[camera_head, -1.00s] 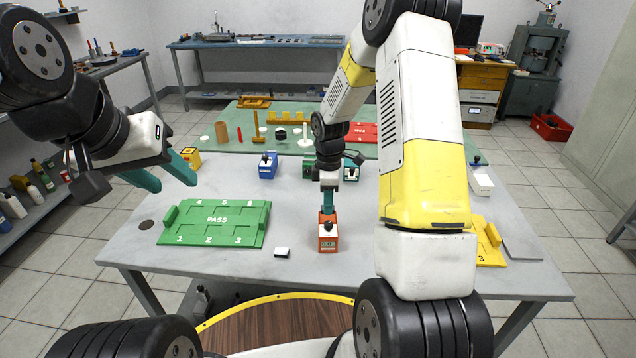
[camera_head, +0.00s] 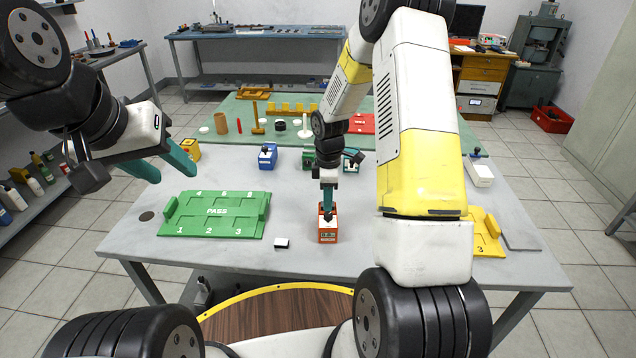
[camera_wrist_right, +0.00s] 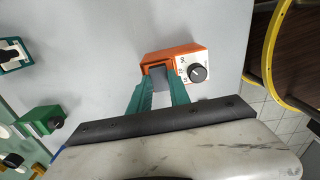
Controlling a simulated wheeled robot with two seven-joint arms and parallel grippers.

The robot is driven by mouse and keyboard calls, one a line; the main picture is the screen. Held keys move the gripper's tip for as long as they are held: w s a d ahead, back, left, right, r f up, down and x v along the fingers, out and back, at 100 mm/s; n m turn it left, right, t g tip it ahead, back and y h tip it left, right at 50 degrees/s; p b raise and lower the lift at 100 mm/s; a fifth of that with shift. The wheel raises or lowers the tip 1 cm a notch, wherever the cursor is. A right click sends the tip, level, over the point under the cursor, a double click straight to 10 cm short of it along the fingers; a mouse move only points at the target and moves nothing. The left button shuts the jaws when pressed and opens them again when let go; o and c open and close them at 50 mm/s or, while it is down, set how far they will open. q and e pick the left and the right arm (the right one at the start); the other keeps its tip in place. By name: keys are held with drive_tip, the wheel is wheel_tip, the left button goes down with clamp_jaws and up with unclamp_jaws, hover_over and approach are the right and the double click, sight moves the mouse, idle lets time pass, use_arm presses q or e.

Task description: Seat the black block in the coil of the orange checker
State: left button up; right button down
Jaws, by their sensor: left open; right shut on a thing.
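The orange checker (camera_head: 328,236) stands near the table's front edge; the right wrist view shows its white face and black dial (camera_wrist_right: 198,73). My right gripper (camera_head: 328,212) points down at its top, shut on a dark block (camera_wrist_right: 158,76) between its fingertips. The block is at the open side of the checker; how deep it sits in the coil is hidden by the fingers. A small black-and-white piece (camera_head: 281,243) lies on the table left of the checker. My left gripper (camera_head: 174,176) is open and empty, above the table's left side.
A green PASS tray (camera_head: 217,225) lies to the left and a yellow tray (camera_head: 486,235) to the right, partly behind my right arm. A blue checker (camera_head: 267,156) and a green one stand farther back. The grey table between the PASS tray and the orange checker is mostly clear.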

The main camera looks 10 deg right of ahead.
drive_tip(key=shift+f, duration=0.15)
idle(0.3)
drive_tip(key=c, duration=1.1)
unclamp_jaws()
drive_tip(key=shift+c, duration=0.2)
drive_tip(key=c, duration=0.5)
drive_tip(key=shift+r, duration=2.25)
drive_tip(key=shift+o, duration=0.2)
drive_tip(key=o, duration=0.5)
